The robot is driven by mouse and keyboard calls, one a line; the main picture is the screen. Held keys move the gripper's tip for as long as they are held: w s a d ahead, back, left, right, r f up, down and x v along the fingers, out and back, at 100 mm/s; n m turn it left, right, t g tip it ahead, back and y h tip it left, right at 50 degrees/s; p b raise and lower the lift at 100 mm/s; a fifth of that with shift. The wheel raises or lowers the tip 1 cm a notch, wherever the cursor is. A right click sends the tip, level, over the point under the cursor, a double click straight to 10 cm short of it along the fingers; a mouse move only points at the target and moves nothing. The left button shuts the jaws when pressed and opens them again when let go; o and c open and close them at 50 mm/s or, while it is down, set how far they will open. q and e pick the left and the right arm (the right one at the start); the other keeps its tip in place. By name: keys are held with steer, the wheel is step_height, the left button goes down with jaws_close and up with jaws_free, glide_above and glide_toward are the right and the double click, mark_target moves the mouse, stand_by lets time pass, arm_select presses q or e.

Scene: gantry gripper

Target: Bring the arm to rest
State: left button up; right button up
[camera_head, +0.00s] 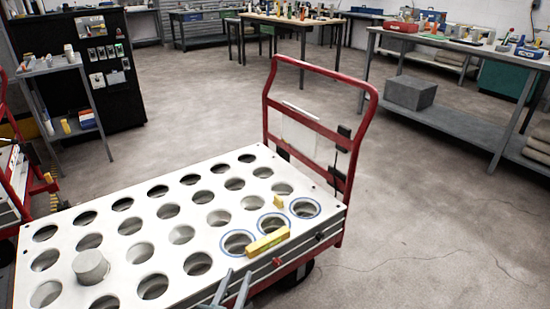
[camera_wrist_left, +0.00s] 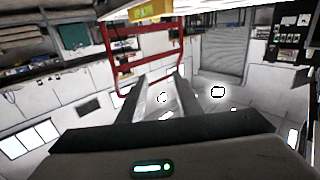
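My left gripper (camera_head: 238,275) shows at the bottom edge of the head view, by the near side of the white cart top (camera_head: 205,231). Its two grey fingers stand apart with nothing visible between them. They also show open and empty in the left wrist view (camera_wrist_left: 160,80). The rest of the left arm is out of the head view. My right gripper is not in view.
The red-framed cart (camera_head: 370,90) has a white top with many round holes, several blue-ringed. A yellow bar (camera_head: 267,242) lies near its edge, and a grey cylinder (camera_head: 90,266) stands at left. Workbenches line the back; floor (camera_head: 430,220) on the right is clear.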

arm_select(q)
steer(key=s+a+f+g+y+p, duration=0.1)
steer(key=s+a+f+g+p, duration=0.3)
steer(key=s+f, duration=0.4)
steer(key=s+a+f+g+y+p, duration=0.2)
steer(key=s+a+f+p, duration=0.3)
steer(key=s+f, duration=0.3)
steer(key=s+a+f+n+g+y+p, duration=0.1)
steer(key=s+a+f+g+p, duration=0.4)
steer(key=s, duration=1)
step_height(320, 180, down, 3)
steer(key=shift+f+g+y+p, duration=0.15)
steer(key=shift+g+y+p, duration=0.15)
steer(key=shift+p, duration=0.3)
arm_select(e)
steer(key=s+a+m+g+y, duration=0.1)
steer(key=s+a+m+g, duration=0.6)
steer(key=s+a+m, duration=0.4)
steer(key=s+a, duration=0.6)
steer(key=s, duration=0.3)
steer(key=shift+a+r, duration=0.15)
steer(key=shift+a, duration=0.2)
